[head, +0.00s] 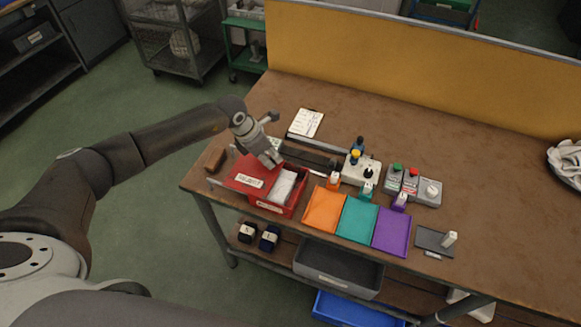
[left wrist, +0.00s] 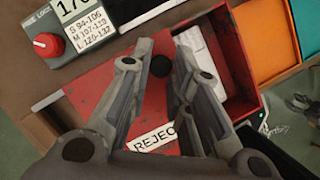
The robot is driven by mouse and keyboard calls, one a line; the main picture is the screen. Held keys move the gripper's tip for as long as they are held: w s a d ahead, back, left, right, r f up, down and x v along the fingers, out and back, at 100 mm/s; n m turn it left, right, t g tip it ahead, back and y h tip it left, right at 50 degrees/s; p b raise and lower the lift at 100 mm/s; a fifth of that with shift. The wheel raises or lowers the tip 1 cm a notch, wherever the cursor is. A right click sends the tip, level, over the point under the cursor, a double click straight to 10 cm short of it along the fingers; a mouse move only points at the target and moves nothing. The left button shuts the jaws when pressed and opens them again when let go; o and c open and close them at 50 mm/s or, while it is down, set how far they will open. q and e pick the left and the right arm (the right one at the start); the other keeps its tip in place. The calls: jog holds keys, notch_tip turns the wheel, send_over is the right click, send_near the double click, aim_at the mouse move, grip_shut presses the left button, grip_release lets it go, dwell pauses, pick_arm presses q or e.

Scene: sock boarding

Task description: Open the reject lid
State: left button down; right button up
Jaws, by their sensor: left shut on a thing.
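The red reject box (head: 291,207) stands at the left front part of the table, and it also shows in the left wrist view (left wrist: 245,103). Its flat red lid (head: 244,179) lies to the left, with a white label reading "REJEC…" in the left wrist view (left wrist: 112,88). The right part of the box is uncovered and shows something white (head: 284,185) inside. My left gripper (head: 274,162) is over the lid by the opening. In the left wrist view its fingers (left wrist: 160,62) are around a dark round knob (left wrist: 161,66) on the lid. My right gripper is out of view.
Orange (head: 324,210), teal (head: 358,220) and purple (head: 392,232) trays lie right of the box. A device with a red knob (left wrist: 47,44) is behind it. A brown block (head: 215,160) sits to its left.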

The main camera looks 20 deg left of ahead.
aim_at(256, 161)
pick_arm(q)
jog(key=a+b, duration=0.1)
jog(key=a, duration=0.3)
jog(key=shift+w+f, duration=0.1)
jog(key=shift+f, duration=0.05)
jog(key=shift+a, duration=0.45)
jog(key=shift+r, duration=0.2)
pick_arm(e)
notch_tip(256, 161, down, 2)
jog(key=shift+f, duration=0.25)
pick_arm(q)
jog(key=c, duration=1.3)
grip_release()
jog(key=v, duration=1.2)
